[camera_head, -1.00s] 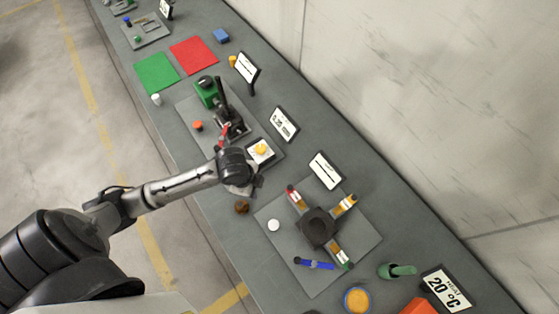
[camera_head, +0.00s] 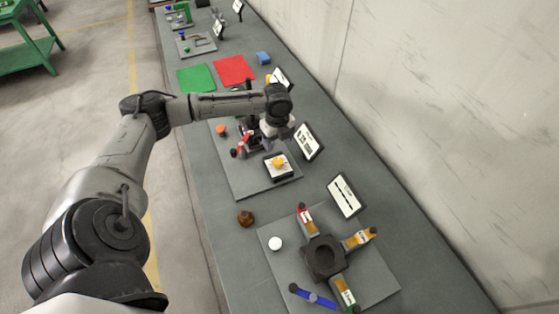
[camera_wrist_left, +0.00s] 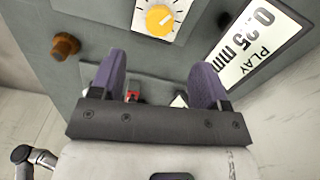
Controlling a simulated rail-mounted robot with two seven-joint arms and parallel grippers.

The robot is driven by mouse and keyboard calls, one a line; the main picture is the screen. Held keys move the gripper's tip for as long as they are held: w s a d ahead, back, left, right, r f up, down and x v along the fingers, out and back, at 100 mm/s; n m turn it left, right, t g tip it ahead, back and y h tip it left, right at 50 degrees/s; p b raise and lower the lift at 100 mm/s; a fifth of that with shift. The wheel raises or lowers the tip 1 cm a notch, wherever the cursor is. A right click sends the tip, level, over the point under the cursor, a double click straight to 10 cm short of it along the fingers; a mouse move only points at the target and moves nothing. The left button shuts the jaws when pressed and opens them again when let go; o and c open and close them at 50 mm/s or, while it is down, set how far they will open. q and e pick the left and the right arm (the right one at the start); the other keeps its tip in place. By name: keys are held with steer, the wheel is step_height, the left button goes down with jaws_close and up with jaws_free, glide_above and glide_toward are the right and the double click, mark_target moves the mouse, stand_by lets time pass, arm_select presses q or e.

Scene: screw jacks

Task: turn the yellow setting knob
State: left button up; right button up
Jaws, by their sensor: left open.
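The yellow setting knob (camera_head: 278,162) sits on a white dial plate (camera_head: 279,173) at the near end of a grey base plate. In the left wrist view the yellow knob (camera_wrist_left: 159,20) is at the top, with a pale pointer line and tick marks around it. My left gripper (camera_head: 280,133) is above the bench, just beyond the knob in the head view. Its two purple fingers (camera_wrist_left: 160,65) are apart with nothing held between them, and the knob lies beyond their tips. The arm partly hides the screw jack (camera_head: 247,140). My right gripper is not seen.
A sign reading 0.25 mm play (camera_wrist_left: 262,38) stands beside the dial, close to one finger in the wrist view. An orange button (camera_head: 221,130) and a brown knob (camera_head: 245,218) are nearby. A plate with a dark hub (camera_head: 323,258) and coloured arms lies nearer.

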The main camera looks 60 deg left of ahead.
mark_target(278, 160)
arm_select(q)
step_height(278, 160, down, 10)
steer(key=shift+f, duration=0.1)
stand_by(0.4)
steer(key=c, duration=0.9)
